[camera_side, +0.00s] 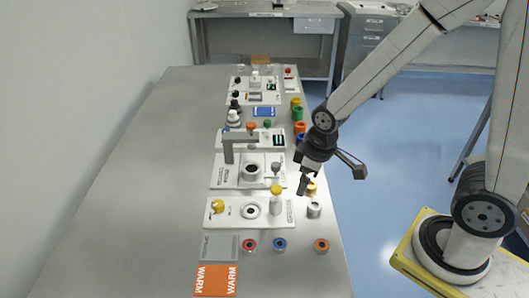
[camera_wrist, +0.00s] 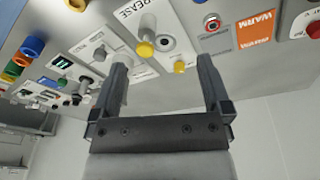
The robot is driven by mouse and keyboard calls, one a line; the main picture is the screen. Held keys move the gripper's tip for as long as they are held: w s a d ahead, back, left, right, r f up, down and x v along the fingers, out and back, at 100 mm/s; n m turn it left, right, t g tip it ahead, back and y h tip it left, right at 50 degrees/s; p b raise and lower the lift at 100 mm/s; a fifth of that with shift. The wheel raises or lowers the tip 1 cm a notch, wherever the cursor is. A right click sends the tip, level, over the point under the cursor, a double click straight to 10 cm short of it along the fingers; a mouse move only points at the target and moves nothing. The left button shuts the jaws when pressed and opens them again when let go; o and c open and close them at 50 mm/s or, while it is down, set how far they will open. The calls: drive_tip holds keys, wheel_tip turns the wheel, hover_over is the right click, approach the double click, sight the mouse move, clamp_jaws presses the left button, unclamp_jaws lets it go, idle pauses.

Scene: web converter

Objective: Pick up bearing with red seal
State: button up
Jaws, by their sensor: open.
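The bearing with the red seal (camera_side: 249,244) is a small ring with a red inner ring. It lies at the right edge of a grey plate (camera_side: 220,247), near the front of the table; it also shows in the wrist view (camera_wrist: 212,23) beside the grey patch. My gripper (camera_side: 304,187) hangs above the right edge of the table, behind and to the right of that bearing and well apart from it. In the wrist view its two fingers (camera_wrist: 163,65) are spread with nothing held between them.
A blue-seal bearing (camera_side: 280,244) and an orange one (camera_side: 321,245) lie to the right of the red one. An orange WARM mat (camera_side: 216,281) is in front. A yellow-capped bottle (camera_side: 276,199) stands on a white board behind. The table's left side is clear.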

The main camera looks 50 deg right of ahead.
drive_tip(key=w+a+f+n+g, duration=0.1)
drive_tip(key=w+a+f+n, duration=0.4)
drive_tip(key=a+n, duration=0.3)
drive_tip(key=n+g, duration=0.1)
drive_tip(key=n, duration=0.8)
hover_over(249, 244)
wheel_tip(249, 244, down, 6)
drive_tip(key=shift+f, duration=1.45)
drive_tip(key=shift+f, duration=2.6)
clamp_jaws()
